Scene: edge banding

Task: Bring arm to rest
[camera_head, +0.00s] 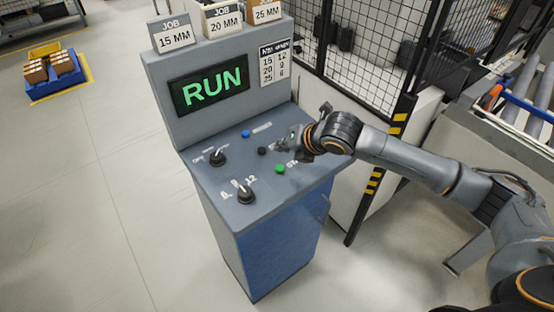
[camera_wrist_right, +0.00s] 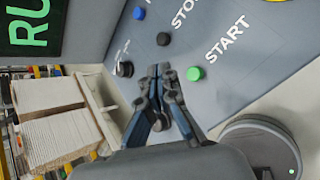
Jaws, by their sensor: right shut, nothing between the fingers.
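My right arm (camera_head: 420,160) comes in from the right in the head view, reaching over the control console (camera_head: 215,130). My right gripper (camera_head: 283,145) is shut and empty above the console's sloped panel, close to the green button (camera_head: 280,169) and the black button (camera_head: 262,151). In the right wrist view the closed fingertips (camera_wrist_right: 160,72) point at the panel, between the black button (camera_wrist_right: 163,39) and the green START button (camera_wrist_right: 195,74). Whether they touch the panel is hard to tell. My left gripper is not in view.
The console screen (camera_head: 208,88) reads RUN in green. Two black knobs (camera_head: 245,194) and a blue button (camera_head: 246,134) sit on the panel. A striped post (camera_head: 385,160) and mesh fence (camera_head: 375,50) stand behind my arm.

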